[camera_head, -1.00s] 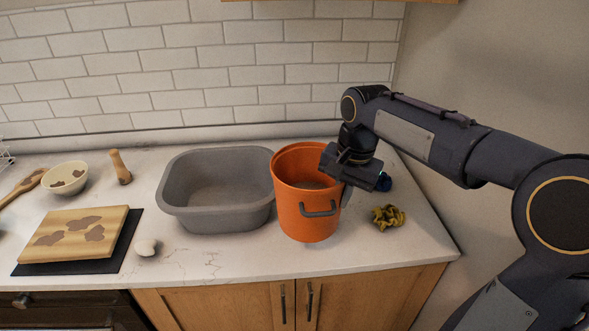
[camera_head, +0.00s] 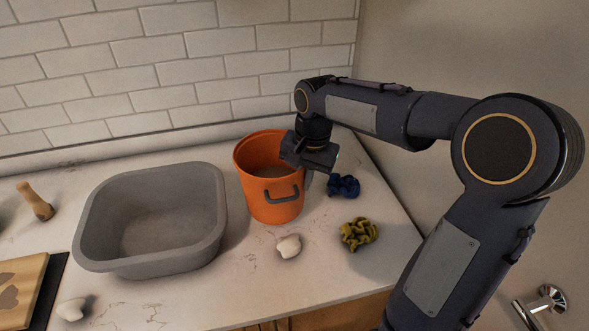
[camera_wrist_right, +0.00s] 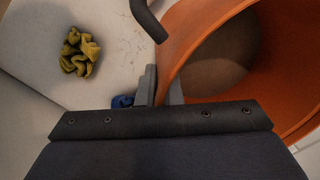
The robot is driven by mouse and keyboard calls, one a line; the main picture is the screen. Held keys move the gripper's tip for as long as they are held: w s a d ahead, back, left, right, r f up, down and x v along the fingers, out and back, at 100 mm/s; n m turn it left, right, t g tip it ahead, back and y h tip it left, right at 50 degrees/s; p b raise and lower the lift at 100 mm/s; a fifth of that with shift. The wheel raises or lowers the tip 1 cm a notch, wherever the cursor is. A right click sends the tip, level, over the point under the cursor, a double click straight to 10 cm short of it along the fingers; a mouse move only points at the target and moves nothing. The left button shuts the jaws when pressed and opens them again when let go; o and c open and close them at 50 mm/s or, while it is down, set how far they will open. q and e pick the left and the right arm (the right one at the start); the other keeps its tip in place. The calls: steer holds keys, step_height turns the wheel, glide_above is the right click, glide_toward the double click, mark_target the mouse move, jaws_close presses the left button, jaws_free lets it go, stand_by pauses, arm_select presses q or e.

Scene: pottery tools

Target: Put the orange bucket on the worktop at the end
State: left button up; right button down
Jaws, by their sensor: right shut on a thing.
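The orange bucket (camera_head: 268,205) is upright at the right end of the worktop (camera_head: 215,290), right of the grey basin. Its dark handle faces the front. I cannot tell whether its base touches the surface. My right gripper (camera_head: 307,170) is shut on the bucket's right rim from above. In the right wrist view the fingers (camera_wrist_right: 160,88) pinch the wall of the bucket (camera_wrist_right: 290,100), with its brownish inside showing. My left gripper is not in view.
The grey basin (camera_head: 90,245) stands left of the bucket. A white lump (camera_head: 288,246), a yellow cloth (camera_head: 358,235) and a blue cloth (camera_head: 343,186) lie in front and to the right. A wooden tool (camera_head: 36,203) and a board (camera_head: 20,285) are at left. The tiled wall is behind.

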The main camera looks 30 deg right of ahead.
mark_target(303, 195)
steer(key=shift+w+f, duration=0.1)
steer(key=shift+f, duration=2.35)
steer(key=c, duration=2)
jaws_free()
steer(key=shift+f, duration=0.35)
steer(key=shift+c, duration=0.2)
steer(key=o, duration=0.5)
steer(key=shift+r, duration=0.1)
steer(key=shift+c, duration=0.2)
step_height(303, 195, up, 12)
steer(key=s+f, duration=0.1)
steer(key=s+a+f+n+t+y, duration=0.1)
steer(key=s+a+f+n+t, duration=0.1)
steer(key=s, duration=0.7)
steer(key=s+a+f+n+t+y, duration=0.2)
steer(key=s+a+f+n, duration=0.2)
steer(key=s, duration=0.6)
steer(key=shift+a+f+n+t, duration=0.25)
steer(key=shift+a+n+t, duration=0.2)
steer(key=shift+n, duration=0.55)
steer(key=shift+s, duration=0.1)
